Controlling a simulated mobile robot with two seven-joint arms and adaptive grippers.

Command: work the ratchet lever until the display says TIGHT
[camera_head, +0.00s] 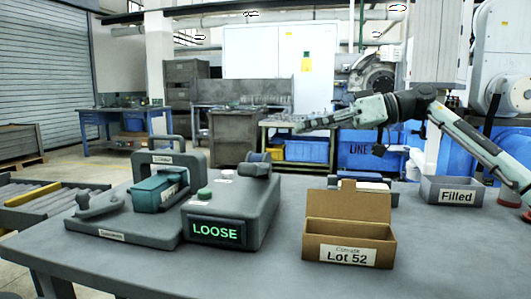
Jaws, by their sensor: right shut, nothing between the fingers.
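A grey box-shaped unit (262,215) stands on the table, left of centre, with a front display (216,232) that reads LOOSE in green letters. A dark grey lever-like part (256,165) sits on top of the unit at its back right; I cannot tell for sure that it is the ratchet lever. A green button (205,193) is on the unit's top. My right gripper (303,126) is shut and empty, held in the air above and behind the unit, to the right of the lever-like part and apart from it. My left gripper is out of view.
A grey fixture (110,226) with a teal block (158,193) and a handle stands left of the unit. An open cardboard box marked Lot 52 (348,230) stands to the right. A grey bin marked Filled (453,191) is at the back right. The table front right is clear.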

